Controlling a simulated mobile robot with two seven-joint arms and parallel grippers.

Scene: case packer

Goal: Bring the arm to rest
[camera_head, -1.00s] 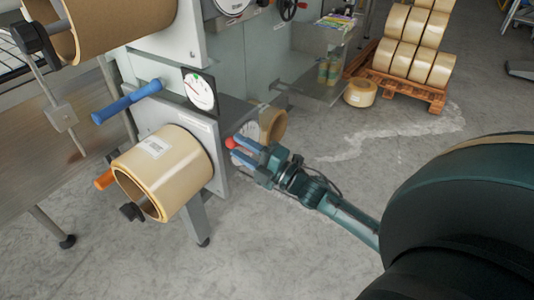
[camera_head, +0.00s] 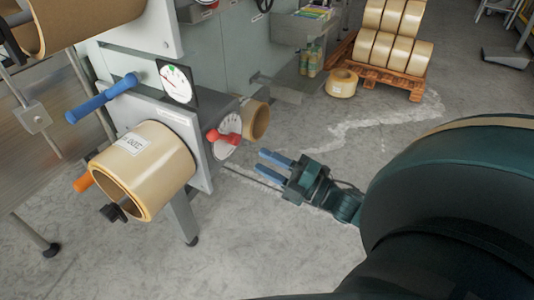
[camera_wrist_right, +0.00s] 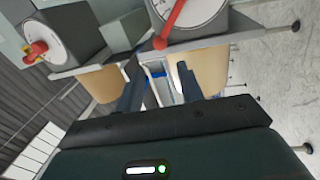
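My right gripper (camera_head: 262,161) is in the lower middle of the head view, to the right of the machine and clear of it. Its two blue fingers point left toward the red handle (camera_head: 225,136) on the white dial (camera_head: 229,127), with a gap between them and the handle. In the right wrist view the fingers of my right gripper (camera_wrist_right: 159,78) stand apart with nothing held between them. A red pointer-like handle (camera_wrist_right: 171,25) on a dial shows beyond them. My left gripper is not in view.
The machine carries a tape roll (camera_head: 145,168), a blue handle (camera_head: 101,99) and a second dial (camera_head: 176,84). A pallet (camera_head: 387,77) stacked with tape rolls stands at the back right, with a loose roll (camera_head: 342,83) beside it. Open concrete floor (camera_head: 290,235) lies below the gripper.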

